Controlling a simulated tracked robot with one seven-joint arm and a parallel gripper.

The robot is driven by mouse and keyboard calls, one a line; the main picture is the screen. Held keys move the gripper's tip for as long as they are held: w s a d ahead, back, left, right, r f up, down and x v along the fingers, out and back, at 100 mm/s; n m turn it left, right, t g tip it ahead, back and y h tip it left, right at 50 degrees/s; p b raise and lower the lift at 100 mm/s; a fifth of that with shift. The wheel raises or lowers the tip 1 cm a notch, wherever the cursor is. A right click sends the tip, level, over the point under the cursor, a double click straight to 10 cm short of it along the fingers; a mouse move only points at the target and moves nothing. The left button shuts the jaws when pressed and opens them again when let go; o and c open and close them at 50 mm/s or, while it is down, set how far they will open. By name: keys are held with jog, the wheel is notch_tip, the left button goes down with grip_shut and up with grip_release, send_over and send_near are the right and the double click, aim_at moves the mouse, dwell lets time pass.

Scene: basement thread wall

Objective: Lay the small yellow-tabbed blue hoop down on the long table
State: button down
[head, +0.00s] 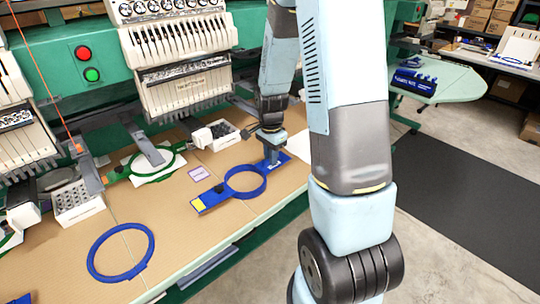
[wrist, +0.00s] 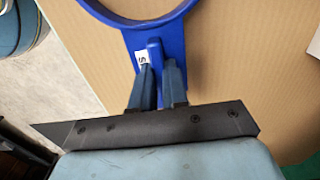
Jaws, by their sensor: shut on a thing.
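The small blue hoop (head: 213,196) has a yellow tab at its left end and a ring in the middle. It is over the long table (head: 185,235), level and close to its tan top; I cannot tell whether it touches. My gripper (head: 271,157) points down and is shut on the hoop's right-hand arm. In the wrist view my gripper (wrist: 158,70) pinches a raised blue grip on the hoop (wrist: 172,33), beside a white label with an S. The yellow tab is out of the wrist view.
A larger blue hoop (head: 91,262) lies at the table's front left. A green hoop (head: 136,181) is under the embroidery machine (head: 180,90). A purple-edged card (head: 202,173) lies behind the small hoop. White bins (head: 80,205) stand at the back. Bare table shows between the blue hoops.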

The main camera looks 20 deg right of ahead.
jog(key=shift+f, duration=0.1)
dwell(0.3)
jog(key=c, duration=1.1)
grip_release()
jog(key=shift+o, duration=0.2)
notch_tip(320, 180, up, 14)
jog(key=shift+f, duration=0.15)
jog(key=s+a+r+n+t, duration=0.2)
jog(key=s+r+n, duration=0.5)
jog(key=s, duration=0.3)
jog(key=s+a+r+n+t, duration=0.3)
jog(key=s+r+n, duration=0.4)
jog(key=s+r, duration=0.2)
jog(key=shift+s+a+t, duration=0.3)
jog(key=shift+s, duration=0.8)
